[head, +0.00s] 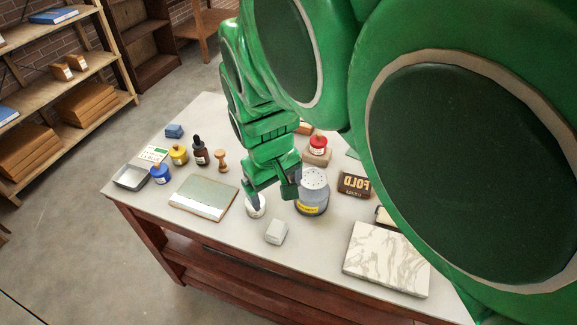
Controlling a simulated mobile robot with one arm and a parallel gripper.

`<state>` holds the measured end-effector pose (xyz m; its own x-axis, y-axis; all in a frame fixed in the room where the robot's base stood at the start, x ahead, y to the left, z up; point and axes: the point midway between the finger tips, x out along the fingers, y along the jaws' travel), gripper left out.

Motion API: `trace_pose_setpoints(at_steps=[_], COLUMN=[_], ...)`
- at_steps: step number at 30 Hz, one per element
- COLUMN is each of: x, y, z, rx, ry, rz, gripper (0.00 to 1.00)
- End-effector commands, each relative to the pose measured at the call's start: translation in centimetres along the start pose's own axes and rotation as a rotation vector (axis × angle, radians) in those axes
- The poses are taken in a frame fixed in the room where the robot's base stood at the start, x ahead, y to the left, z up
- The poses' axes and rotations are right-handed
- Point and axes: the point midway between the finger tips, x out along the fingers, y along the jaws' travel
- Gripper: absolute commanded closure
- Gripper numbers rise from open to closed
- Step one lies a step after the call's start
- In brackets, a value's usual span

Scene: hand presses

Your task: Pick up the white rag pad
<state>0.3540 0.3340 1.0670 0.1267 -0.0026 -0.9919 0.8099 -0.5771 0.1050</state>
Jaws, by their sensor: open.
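A small round whitish thing (262,211), which looks like the white rag pad, sits on the table at the left fingertip of my gripper (273,199). Part of it is hidden behind that finger. My gripper points down over the table with its two green fingers apart and nothing seen held between them. The left finger is over or in front of the pad; I cannot tell whether they touch. The right finger is close to a grey jar with a perforated white lid (312,182).
A pale grey block (276,232) lies just in front of the pad. A board with a pale sheet (204,197) lies left, a dark FOLD sign (354,184) right, and a marbled slab (387,258) front right. Small bottles and a shallow tray (131,177) stand left. My arm hides the back right.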

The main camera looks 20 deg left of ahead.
Motion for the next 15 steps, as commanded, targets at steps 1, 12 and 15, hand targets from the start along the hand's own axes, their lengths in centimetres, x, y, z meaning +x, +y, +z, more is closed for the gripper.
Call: trace_pose_setpoints(at_steps=[1,12,15], x=[1.4,8.4,9.9], y=[-0.3,-1.0,-1.2], z=[0.2,1.6,1.8], rx=[-0.042,-0.349,-0.435], ry=[-0.04,-0.285,-0.346], rz=[0.028,0.246,0.305], gripper=[0.08,0.08,0.08])
